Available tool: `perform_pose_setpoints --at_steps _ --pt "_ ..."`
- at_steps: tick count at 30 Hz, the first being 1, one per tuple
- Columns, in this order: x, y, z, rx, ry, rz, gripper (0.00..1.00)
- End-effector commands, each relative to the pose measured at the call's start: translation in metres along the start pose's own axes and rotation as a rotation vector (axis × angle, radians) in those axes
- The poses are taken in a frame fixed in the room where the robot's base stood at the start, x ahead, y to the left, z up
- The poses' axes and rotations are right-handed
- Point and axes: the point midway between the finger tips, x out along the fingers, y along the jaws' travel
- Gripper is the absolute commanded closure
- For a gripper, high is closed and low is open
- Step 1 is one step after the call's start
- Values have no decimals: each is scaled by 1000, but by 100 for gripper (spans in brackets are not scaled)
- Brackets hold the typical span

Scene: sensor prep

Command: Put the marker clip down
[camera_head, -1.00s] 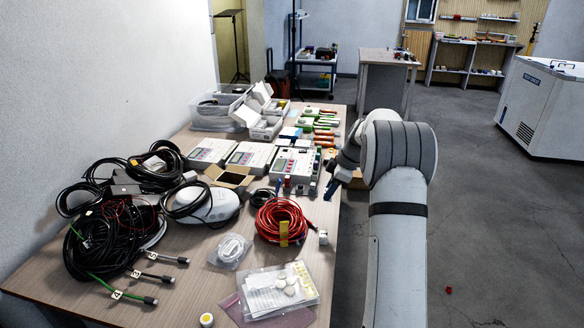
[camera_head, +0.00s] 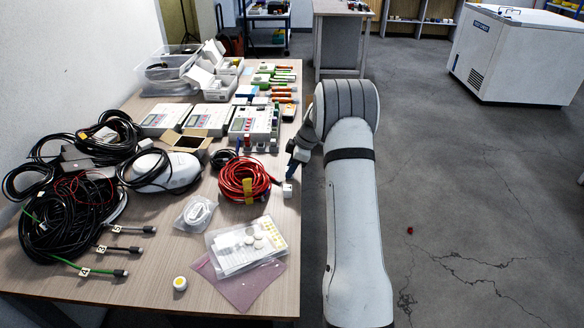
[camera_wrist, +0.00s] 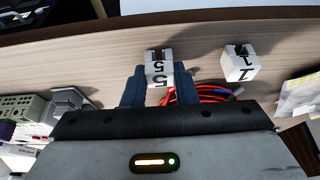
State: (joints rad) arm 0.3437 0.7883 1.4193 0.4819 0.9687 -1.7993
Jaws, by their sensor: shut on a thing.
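My gripper (camera_wrist: 159,80) is shut on a small white marker clip (camera_wrist: 159,62) with a black 5 on its faces, seen in the wrist view. The clip sits between the two blue-grey fingers, over or close above the wooden table; I cannot tell whether it touches. A second white clip (camera_wrist: 240,62), marked with a 1 or 7, stands on the table to the right of it. In the head view my gripper (camera_head: 291,172) is at the table's right edge, just beyond a white clip (camera_head: 287,191). The held clip cannot be made out there.
The wooden table (camera_head: 150,265) also bears a red cable coil (camera_head: 243,180) close to my gripper, instruments (camera_head: 250,125), black cables (camera_head: 65,205) and a bagged kit (camera_head: 246,246). Bare table lies at the front left. A small red piece (camera_head: 410,230) lies on the floor.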

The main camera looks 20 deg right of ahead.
Motion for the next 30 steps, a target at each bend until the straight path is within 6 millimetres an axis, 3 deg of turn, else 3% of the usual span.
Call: perform_pose_setpoints --at_steps 2,3,10,20,23,30 --pt "4 0 1 0 0 0 98" --pt "2 0 0 0 0 0 71" --pt "2 0 0 -1 0 -1 53" --pt "-3 0 -2 -1 0 -1 53" --pt "-16 0 -1 -1 0 2 53" --pt "-68 0 -1 -1 0 3 53"
